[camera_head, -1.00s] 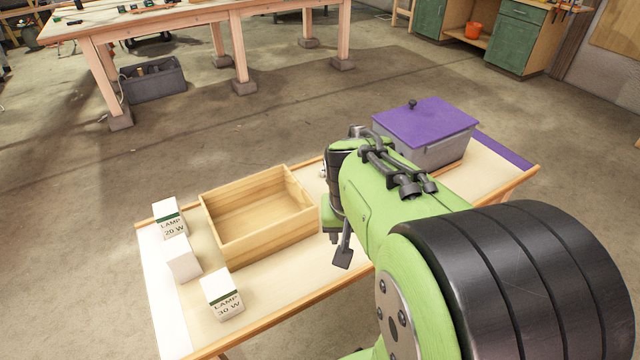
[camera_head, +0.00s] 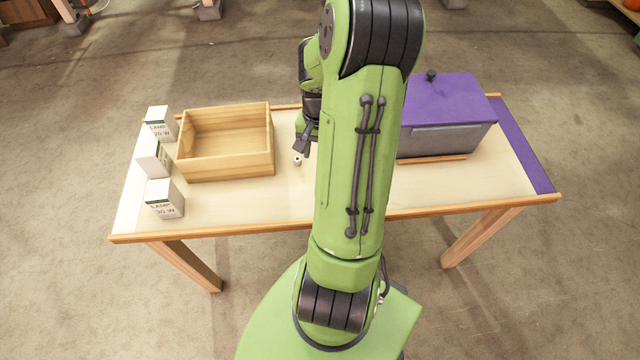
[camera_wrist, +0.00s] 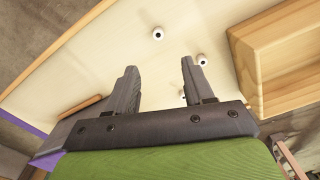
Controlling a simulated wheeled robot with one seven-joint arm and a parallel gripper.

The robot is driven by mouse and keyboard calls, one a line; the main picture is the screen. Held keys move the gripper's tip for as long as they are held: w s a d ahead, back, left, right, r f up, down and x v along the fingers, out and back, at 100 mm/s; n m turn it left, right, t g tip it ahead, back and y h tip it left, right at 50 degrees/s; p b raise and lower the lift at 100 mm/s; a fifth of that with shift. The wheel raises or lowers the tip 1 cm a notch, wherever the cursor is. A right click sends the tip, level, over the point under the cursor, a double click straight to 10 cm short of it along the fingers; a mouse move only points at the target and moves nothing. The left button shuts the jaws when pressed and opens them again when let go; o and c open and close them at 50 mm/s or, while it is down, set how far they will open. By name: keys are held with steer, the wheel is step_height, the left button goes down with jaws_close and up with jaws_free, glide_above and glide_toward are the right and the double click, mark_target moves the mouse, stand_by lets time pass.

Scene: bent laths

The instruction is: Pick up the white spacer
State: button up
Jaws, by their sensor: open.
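A small white spacer (camera_head: 297,160) with a dark hole stands on the table, right of the wooden box and just below my gripper (camera_head: 303,146) in the head view. In the wrist view, two white ring-shaped spacers show: one (camera_wrist: 158,34) beyond the gap between the fingertips, the other (camera_wrist: 201,59) close by the right fingertip. A small pale bit at the right finger's base is mostly hidden; I cannot tell what it is. My gripper, also in the wrist view (camera_wrist: 159,68), is open with nothing between its fingers, above the table.
An open wooden box (camera_head: 225,168) stands on the table (camera_head: 250,205), with several white lamp cartons (camera_head: 164,200) to its left. A grey bin with a purple lid (camera_head: 450,100) stands right of my arm, a wooden lath (camera_head: 432,159) before it. The front of the table is mostly clear.

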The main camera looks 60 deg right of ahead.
step_height(320, 180, down, 9)
steer(key=shift+f+b, duration=0.15)
steer(key=shift+b, duration=0.85)
step_height(320, 180, down, 5)
steer(key=shift+s+d+f+b, duration=0.1)
steer(key=shift+d+b, duration=0.05)
steer(key=shift+b, duration=0.5)
jaws_close()
